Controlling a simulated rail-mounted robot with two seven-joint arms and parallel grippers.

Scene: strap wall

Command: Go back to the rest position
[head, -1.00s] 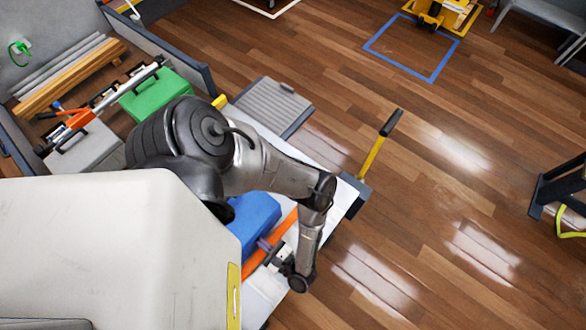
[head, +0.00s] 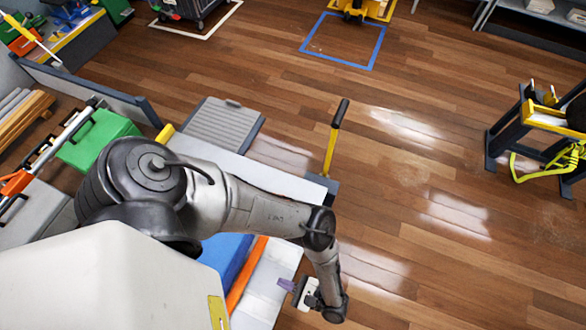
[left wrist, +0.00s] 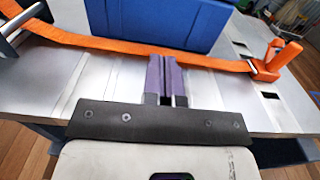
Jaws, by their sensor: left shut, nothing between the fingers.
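My left gripper (head: 287,285) is at the lower middle of the head view, at the end of my bent grey arm. Its purple fingers are closed together and empty, which shows in the left wrist view (left wrist: 167,76). It is over the edge of a pale flat deck (head: 268,285). An orange strap (head: 246,272) runs along the deck beside a blue case (head: 225,255). In the left wrist view the strap (left wrist: 110,47) passes in front of the blue case (left wrist: 160,20), beyond the fingertips; I cannot tell the exact gap. My right gripper is not in view.
An orange buckle or handle (left wrist: 277,60) sits at the strap's right end. A yellow lever with a black grip (head: 333,140) stands at the deck's far corner. A green case (head: 98,140) and a grey ridged plate (head: 212,125) lie farther left.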

